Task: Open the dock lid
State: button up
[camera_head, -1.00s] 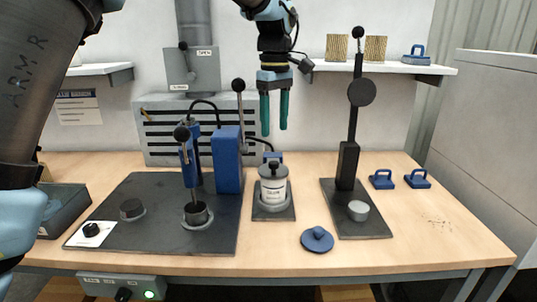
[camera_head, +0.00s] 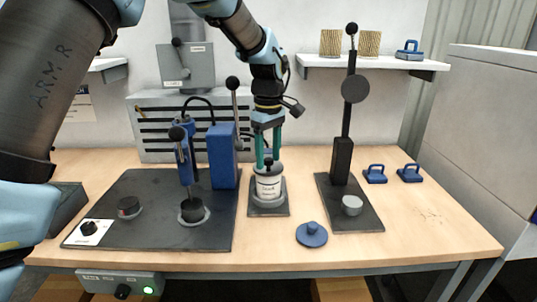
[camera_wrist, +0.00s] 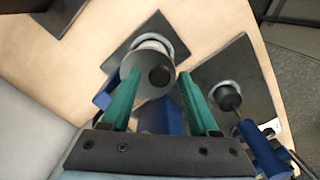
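The pale labelled canister (camera_head: 268,187) stands upright on a small dark square base (camera_head: 268,211) in the middle of the bench. Its grey top with a dark round knob (camera_wrist: 160,76) faces me in the wrist view. My gripper (camera_head: 268,157) points down just over the canister, its green fingers apart. In the wrist view my gripper (camera_wrist: 158,76) has one finger on each side of the knob, with gaps showing. Contact cannot be told. Which part is the dock lid is not marked.
A blue press with levers (camera_head: 222,157) stands on a dark plate (camera_head: 140,235) to the left. To the right are a stand with an upright lever and disc (camera_head: 355,89), a blue round cap (camera_head: 311,235) and two blue handled pieces (camera_head: 375,174). The front right bench is clear.

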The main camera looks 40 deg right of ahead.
grip_shut()
dwell(1.2)
